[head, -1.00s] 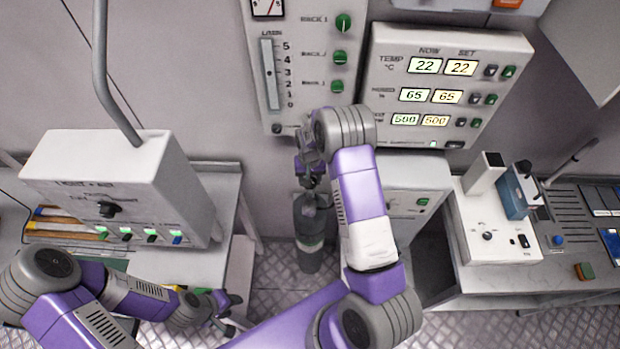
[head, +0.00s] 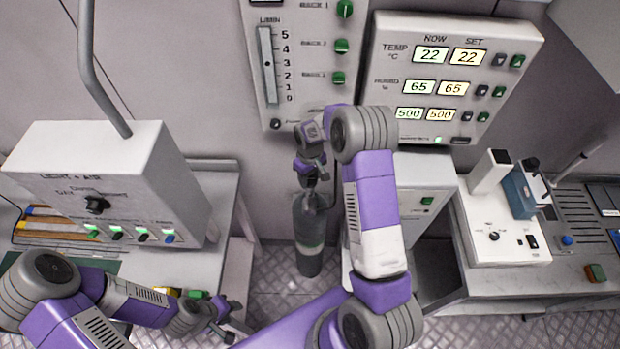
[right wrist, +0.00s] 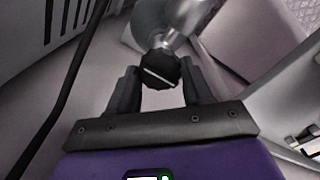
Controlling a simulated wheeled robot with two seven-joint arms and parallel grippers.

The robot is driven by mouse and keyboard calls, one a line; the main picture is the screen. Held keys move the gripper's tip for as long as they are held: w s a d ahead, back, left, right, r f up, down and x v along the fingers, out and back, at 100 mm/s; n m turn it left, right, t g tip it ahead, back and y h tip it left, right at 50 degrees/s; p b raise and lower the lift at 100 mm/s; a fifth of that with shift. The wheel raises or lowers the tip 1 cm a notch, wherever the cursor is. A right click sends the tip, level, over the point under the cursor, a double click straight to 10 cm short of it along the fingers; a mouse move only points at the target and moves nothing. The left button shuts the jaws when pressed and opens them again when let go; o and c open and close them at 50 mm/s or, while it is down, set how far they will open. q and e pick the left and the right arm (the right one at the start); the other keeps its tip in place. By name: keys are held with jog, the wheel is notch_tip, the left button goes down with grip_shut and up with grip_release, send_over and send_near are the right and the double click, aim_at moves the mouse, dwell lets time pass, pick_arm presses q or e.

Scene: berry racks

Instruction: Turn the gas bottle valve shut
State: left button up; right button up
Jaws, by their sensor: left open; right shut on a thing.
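The grey gas bottle (head: 309,238) stands upright on the floor by the back wall, below the gas flow panel. Its valve knob (right wrist: 159,68) is black with a white line across its face, and shows between the fingers in the right wrist view. My right gripper (head: 308,182) is above the bottle's top, shut on the knob, with one finger on each side of it (right wrist: 161,78). In the head view the gripper hides the knob. My left gripper (head: 226,325) is open and empty at the lower left, apart from the bottle.
A light and air control box (head: 95,180) stands on a bench at the left. A temperature panel (head: 440,130) is on the wall to the right. A white instrument (head: 500,245) stands on the right bench. A dark hose (right wrist: 62,95) runs left of the fingers in the wrist view.

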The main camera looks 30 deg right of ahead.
aim_at(310, 179)
jog(key=shift+n, duration=0.5)
jog(key=o, duration=1)
jog(key=shift+o, duration=0.2)
jog(key=shift+r, duration=0.1)
notch_tip(310, 179, up, 8)
jog(key=shift+f+b, duration=0.25)
jog(key=shift+b, duration=0.05)
